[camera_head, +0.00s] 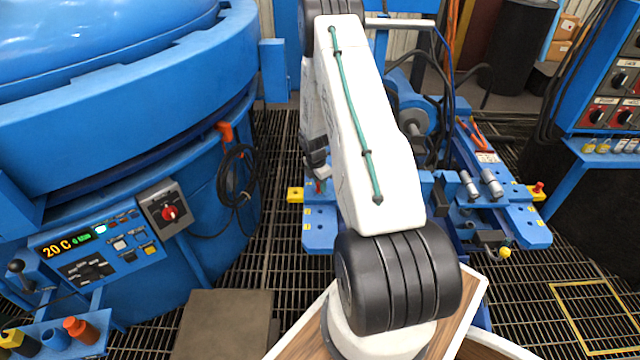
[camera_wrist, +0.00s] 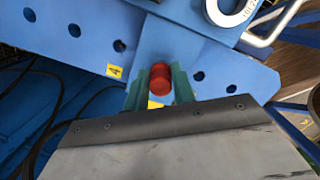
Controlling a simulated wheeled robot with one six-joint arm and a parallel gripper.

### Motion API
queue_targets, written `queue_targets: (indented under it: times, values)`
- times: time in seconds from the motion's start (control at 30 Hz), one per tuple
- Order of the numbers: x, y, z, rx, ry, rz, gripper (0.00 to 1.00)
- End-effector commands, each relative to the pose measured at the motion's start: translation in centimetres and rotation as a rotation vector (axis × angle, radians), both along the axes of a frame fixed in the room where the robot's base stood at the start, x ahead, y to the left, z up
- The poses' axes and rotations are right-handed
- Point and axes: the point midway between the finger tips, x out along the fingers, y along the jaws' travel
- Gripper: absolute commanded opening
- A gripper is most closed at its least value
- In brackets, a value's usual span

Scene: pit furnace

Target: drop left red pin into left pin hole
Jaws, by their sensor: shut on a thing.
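The left red pin (camera_wrist: 159,80) shows end-on in the wrist view, between the green fingers of my gripper (camera_wrist: 160,88). My gripper is shut on it. In the head view my gripper (camera_head: 317,168) is over the left end of the blue fixture (camera_head: 318,240), with a bit of red below it. In the wrist view the pin is over a blue plate (camera_wrist: 215,62) with several dark holes, one of them a hole (camera_wrist: 119,46) up and left of the pin. I cannot tell which is the left pin hole, nor whether the pin touches the plate.
The large blue furnace (camera_head: 120,170) fills the left; a control cabinet (camera_head: 610,90) is at right.

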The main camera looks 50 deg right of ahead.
Motion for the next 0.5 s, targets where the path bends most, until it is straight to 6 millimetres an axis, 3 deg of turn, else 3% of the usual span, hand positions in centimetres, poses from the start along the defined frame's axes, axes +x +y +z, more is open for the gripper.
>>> queue_targets:
  times: [0.03,0.1,0.37,0.5]
  values:
    - [0.0,0.0,0.0,0.0,0.0,0.0,0.31]
    - [0.0,0.0,0.0,0.0,0.0,0.0,0.5]
    - [0.0,0.0,0.0,0.0,0.0,0.0,0.51]
    - [0.1,0.0,1.0,-0.002,-0.002,0.0,0.51]
